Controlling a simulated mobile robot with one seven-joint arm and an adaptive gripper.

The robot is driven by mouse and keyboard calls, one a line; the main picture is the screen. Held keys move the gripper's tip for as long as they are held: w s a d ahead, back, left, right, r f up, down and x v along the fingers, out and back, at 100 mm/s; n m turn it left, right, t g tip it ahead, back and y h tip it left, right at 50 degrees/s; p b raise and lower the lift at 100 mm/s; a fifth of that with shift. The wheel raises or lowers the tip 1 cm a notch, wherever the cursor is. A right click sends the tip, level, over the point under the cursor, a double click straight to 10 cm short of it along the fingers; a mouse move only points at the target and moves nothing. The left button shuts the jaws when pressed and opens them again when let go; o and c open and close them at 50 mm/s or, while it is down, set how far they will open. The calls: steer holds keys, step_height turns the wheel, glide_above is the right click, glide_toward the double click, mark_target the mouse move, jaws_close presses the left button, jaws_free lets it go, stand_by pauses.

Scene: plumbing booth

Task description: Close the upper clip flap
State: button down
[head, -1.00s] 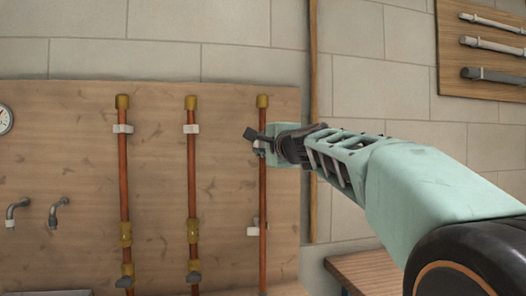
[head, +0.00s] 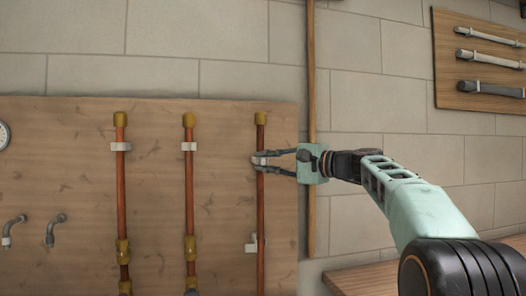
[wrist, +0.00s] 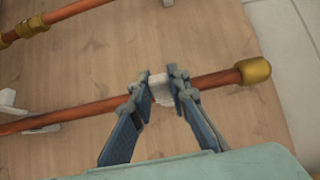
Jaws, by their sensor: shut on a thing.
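The rightmost copper pipe (head: 261,208) runs upright on the wooden board, with a brass cap (wrist: 254,71) at its top. The white upper clip (wrist: 160,88) sits around this pipe below the cap. My gripper (wrist: 161,84) reaches in from the right and is shut on the upper clip, one finger on each side of it along the pipe. In the head view my gripper (head: 262,160) largely hides the clip, and I cannot make out its flap separately. The lower clip (head: 252,244) on the same pipe has a white part sticking out to the left.
Two more copper pipes (head: 121,190) (head: 189,190) stand to the left, each with a white clip near the top. Two grey taps (head: 53,230) (head: 13,230) are at the far left. A wooden post (head: 311,80) stands just right of the board. A rack (head: 480,60) hangs upper right.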

steer(key=shift+w+d+r+n+g+y+p, duration=0.15)
steer(key=shift+n+g+y+p, duration=0.35)
steer(key=shift+p, duration=0.9)
steer(key=shift+w+d+r+n+g+y+p, duration=0.15)
steer(key=shift+n+g+p, duration=0.4)
steer(key=shift+p, duration=0.85)
steer(key=shift+a+g+p, duration=0.1)
steer(key=shift+g+p, duration=0.35)
steer(key=shift+p, duration=0.2)
steer(key=n+g+p, duration=0.1)
steer(key=p, duration=0.3)
steer(key=n+g+y+p, duration=0.1)
steer(key=g+p, duration=0.1)
steer(key=p, duration=0.3)
steer(key=shift+w+r+p, duration=0.1)
steer(key=shift+w+p, duration=0.15)
steer(key=shift+p, duration=0.05)
steer(key=n+g+p, duration=0.1)
steer(key=p, duration=0.3)
steer(key=shift+w+y+p, duration=0.15)
steer(key=shift+y+p, duration=0.1)
steer(key=shift+p, duration=0.1)
steer(key=shift+f+n+g+p, duration=0.4)
steer(key=shift+g+p, duration=0.3)
steer(key=shift+p, duration=0.5)
steer(key=c, duration=1.8)
jaws_free()
steer(key=shift+c, duration=0.2)
steer(key=shift+d, duration=0.25)
